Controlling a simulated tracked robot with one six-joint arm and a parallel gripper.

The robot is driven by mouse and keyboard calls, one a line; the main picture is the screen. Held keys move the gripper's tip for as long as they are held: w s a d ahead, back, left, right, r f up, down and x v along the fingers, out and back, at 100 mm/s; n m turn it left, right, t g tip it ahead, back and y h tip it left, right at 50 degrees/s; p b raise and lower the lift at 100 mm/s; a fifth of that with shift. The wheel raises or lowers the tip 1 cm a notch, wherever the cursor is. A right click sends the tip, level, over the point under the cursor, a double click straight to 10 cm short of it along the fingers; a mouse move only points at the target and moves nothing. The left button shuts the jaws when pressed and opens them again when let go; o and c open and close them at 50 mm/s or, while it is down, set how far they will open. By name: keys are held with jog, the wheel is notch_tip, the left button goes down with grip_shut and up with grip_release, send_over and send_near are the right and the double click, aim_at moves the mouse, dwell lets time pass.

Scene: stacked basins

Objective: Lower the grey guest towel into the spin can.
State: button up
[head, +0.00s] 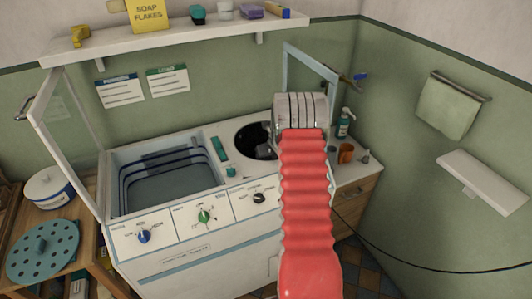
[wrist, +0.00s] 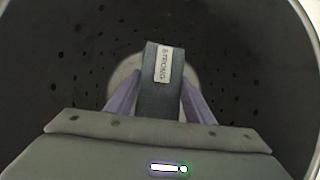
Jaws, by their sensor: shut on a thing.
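The spin can (head: 246,133) is a dark round opening in the right part of the white machine's top. Its dark wall with small holes surrounds the wrist view (wrist: 60,70), and a pale round part shows at its middle. My gripper (wrist: 160,88) points into the can, its two purple-grey fingers on either side of the grey guest towel (wrist: 161,98). The towel is a dark grey folded strip with a pale label, held between the fingers. In the head view my red sleeved arm hides the fingers. I cannot tell whether the towel touches the can's bottom.
A water-filled tub (head: 170,180) lies left of the can, its glass lid (head: 65,135) raised. A framed lid (head: 310,70) stands up behind the can. Bottles and an orange cup (head: 346,153) stand on the counter to the right. A shelf (head: 180,40) runs above.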

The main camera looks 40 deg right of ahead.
jog(key=shift+f, duration=1.85)
jog(key=shift+s+f, duration=0.1)
jog(key=shift+f, duration=0.2)
jog(key=shift+a+f, duration=0.1)
jog(key=o, duration=1.3)
jog(key=shift+s+f, duration=0.1)
jog(key=shift+s, duration=0.05)
jog(key=r, duration=1.1)
jog(key=shift+w+r, duration=0.15)
jog(key=shift+w, duration=0.15)
jog(key=shift+r, duration=6.2)
